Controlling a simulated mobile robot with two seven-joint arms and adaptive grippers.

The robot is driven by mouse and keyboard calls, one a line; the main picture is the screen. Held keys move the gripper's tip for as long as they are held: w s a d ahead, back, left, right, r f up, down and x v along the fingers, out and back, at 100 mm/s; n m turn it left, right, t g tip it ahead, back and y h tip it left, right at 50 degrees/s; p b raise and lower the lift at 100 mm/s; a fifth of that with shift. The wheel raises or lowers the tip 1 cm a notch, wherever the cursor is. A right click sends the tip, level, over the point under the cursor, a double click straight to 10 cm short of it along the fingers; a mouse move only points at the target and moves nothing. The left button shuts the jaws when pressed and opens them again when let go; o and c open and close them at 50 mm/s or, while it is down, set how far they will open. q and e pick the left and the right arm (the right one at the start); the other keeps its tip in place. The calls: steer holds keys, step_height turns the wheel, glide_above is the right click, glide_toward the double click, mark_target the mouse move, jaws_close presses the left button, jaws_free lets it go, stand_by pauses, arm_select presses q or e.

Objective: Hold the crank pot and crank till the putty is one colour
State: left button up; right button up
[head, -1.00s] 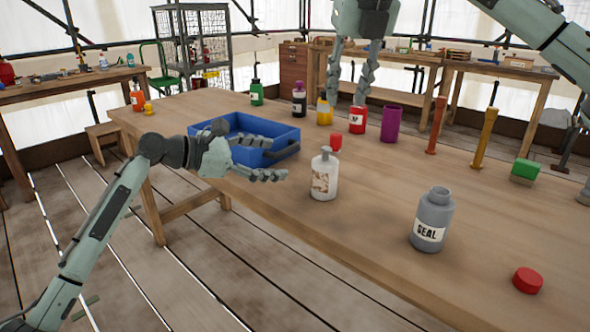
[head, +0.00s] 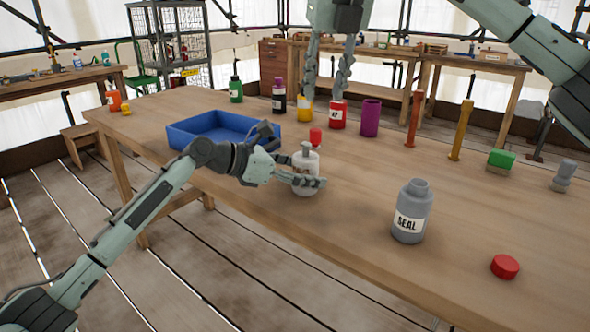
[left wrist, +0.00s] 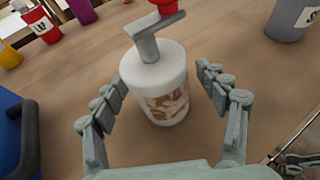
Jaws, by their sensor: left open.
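The crank pot (head: 306,163) is white and stands upright on the table near its front edge. A window in its side, seen in the left wrist view (left wrist: 157,72), shows brown and white marbled putty. Its grey crank (left wrist: 155,30) sits on top and ends in a red knob (head: 315,136). My left gripper (head: 316,181) is open, with its fingers on either side of the pot; the left wrist view shows gaps between fingers and pot. My right gripper (head: 323,92) points down with fingers apart, beyond the pot near the red and yellow containers; it looks empty.
A blue tray (head: 181,137) lies left of the pot. A grey SEAL bottle (head: 410,212) and a red cap (head: 505,266) stand to the right. Behind are a red pot (head: 338,115), a yellow bottle (head: 304,109) and a purple cup (head: 370,118).

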arm_select(q)
steer(key=c, duration=1.4)
steer(key=shift+o, duration=0.2)
